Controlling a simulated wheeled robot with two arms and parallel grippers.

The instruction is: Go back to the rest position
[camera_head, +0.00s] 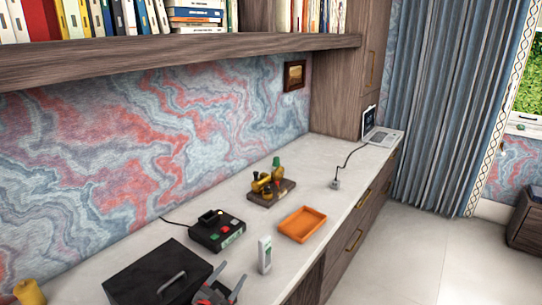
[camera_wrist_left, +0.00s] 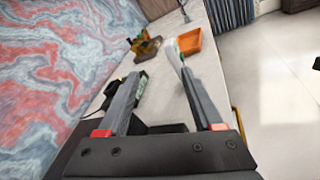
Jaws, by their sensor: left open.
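My left gripper (camera_head: 222,291) shows at the bottom of the head view, above the near part of the desk beside the black box. Its two fingers also show in the left wrist view (camera_wrist_left: 158,85), spread apart with nothing held between them. A white upright bottle-like item (camera_head: 264,254) stands on the desk just beyond the gripper in the head view. In the wrist view it appears near the right fingertip, and I cannot tell whether they touch. My right gripper is not in either view.
The white desk top (camera_head: 330,212) holds a black lidded box (camera_head: 150,272), a black device with buttons (camera_head: 217,231), a brass model on a wooden base (camera_head: 270,190), an orange tray (camera_head: 302,223) and a laptop (camera_head: 383,136). A shelf (camera_head: 190,52) overhangs the back. Floor on the right is clear.

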